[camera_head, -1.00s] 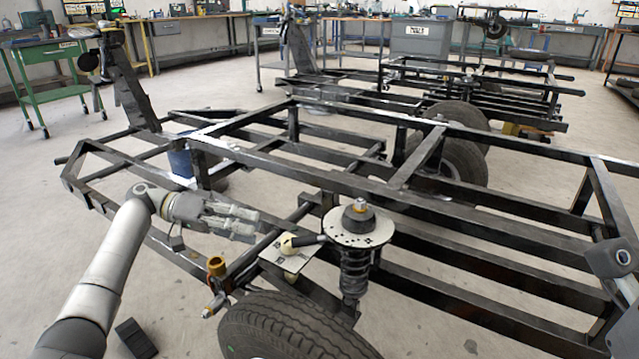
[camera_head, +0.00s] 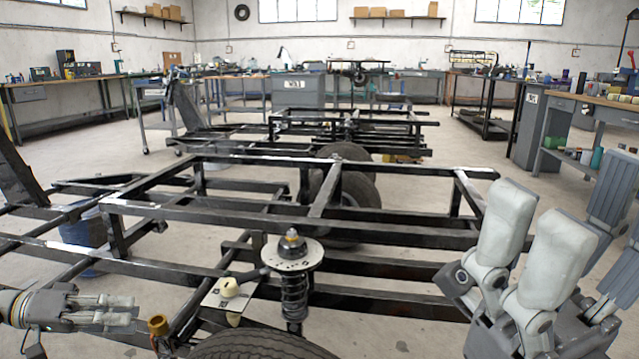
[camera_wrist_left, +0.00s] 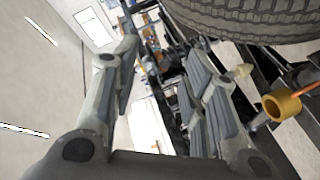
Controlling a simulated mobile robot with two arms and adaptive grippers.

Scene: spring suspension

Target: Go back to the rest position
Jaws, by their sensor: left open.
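My left gripper (camera_head: 125,309) is at the lower left of the head view, left of the brass-coloured cylinder (camera_head: 158,326) and the spring strut (camera_head: 294,290). Its fingers point right and hold nothing. In the left wrist view its fingers (camera_wrist_left: 160,85) stand apart, with nothing between them. My right gripper (camera_head: 572,205) is large at the lower right of the head view. Its fingers point up and stand apart, and I see nothing held. The strut stands upright with its round top plate on the frame, away from both grippers.
A black metal chassis frame (camera_head: 390,235) fills the middle. A tyre (camera_head: 262,347) lies low in front and also shows in the left wrist view (camera_wrist_left: 240,18). A blue bin (camera_head: 82,235) stands at the left. Benches and a second chassis stand behind. Some floor is clear.

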